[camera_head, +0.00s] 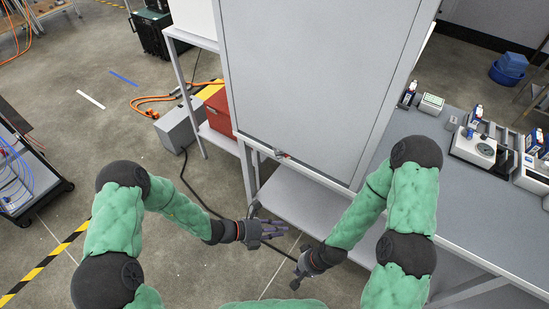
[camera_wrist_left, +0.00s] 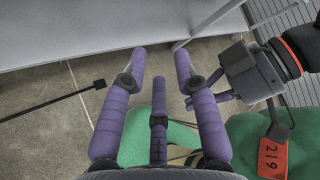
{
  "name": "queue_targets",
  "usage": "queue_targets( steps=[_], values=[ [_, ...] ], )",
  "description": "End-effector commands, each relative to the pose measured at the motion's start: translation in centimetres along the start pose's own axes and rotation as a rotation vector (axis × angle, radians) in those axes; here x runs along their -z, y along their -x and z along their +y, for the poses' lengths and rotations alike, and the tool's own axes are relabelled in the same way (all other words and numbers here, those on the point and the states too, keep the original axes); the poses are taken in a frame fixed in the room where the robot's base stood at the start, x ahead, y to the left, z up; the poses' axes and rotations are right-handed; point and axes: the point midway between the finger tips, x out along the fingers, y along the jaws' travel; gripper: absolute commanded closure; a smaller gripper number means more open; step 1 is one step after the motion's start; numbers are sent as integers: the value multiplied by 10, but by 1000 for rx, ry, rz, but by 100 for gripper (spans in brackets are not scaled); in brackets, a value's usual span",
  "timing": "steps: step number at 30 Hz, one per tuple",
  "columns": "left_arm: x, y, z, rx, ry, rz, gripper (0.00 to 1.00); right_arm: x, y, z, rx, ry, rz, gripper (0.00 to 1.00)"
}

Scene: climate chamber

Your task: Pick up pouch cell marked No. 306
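No pouch cell and no mark No. 306 can be made out in either view. My left gripper (camera_head: 274,230) is in front of the big grey cabinet, low over the floor. In the left wrist view its purple fingers (camera_wrist_left: 160,62) are spread apart with nothing between them. My right gripper (camera_head: 297,280) is lower and a little to the right in the head view, beside the shelf edge. Its dark body shows at the right of the left wrist view (camera_wrist_left: 250,72). Its fingers are too small and partly hidden, so their opening is unclear.
The grey cabinet (camera_head: 310,80) stands ahead above a grey shelf (camera_head: 312,212). A workbench (camera_head: 465,205) with instruments and small bottles is at right. A grey box (camera_head: 179,128) and a red box (camera_head: 217,112) are at left. A black cable (camera_head: 196,197) crosses the floor.

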Motion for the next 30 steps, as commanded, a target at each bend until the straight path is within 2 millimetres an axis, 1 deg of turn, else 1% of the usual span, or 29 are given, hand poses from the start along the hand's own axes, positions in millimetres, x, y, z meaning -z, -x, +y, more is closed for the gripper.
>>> queue_targets(
  steps=[1,2,3,5,6,9,12,15,19,23,30],
  values=[
    [-24,-1,3,12,90,-98,70,0,-3,1,0,0,0,100],
    [-39,-1,4,22,149,-159,70,0,-4,1,0,0,0,100],
    [-60,2,6,40,224,-245,70,0,-5,2,0,0,0,100],
    [-89,9,11,70,326,-366,70,0,-6,2,0,0,0,100],
    [-107,15,14,92,384,-444,70,0,-8,3,0,0,0,100],
    [-143,32,22,149,500,-611,70,0,-9,3,0,0,0,100],
    [-165,48,28,194,572,-726,70,0,-10,4,0,0,0,100],
    [-177,58,31,222,606,-791,70,0,-11,4,0,0,0,100],
    [-184,59,32,232,618,-813,70,0,-13,5,0,0,0,100],
    [-191,51,33,232,615,-810,70,1,-19,7,0,0,0,100],
    [-211,29,35,232,615,-808,70,1,-34,12,0,0,0,100]
  ],
)
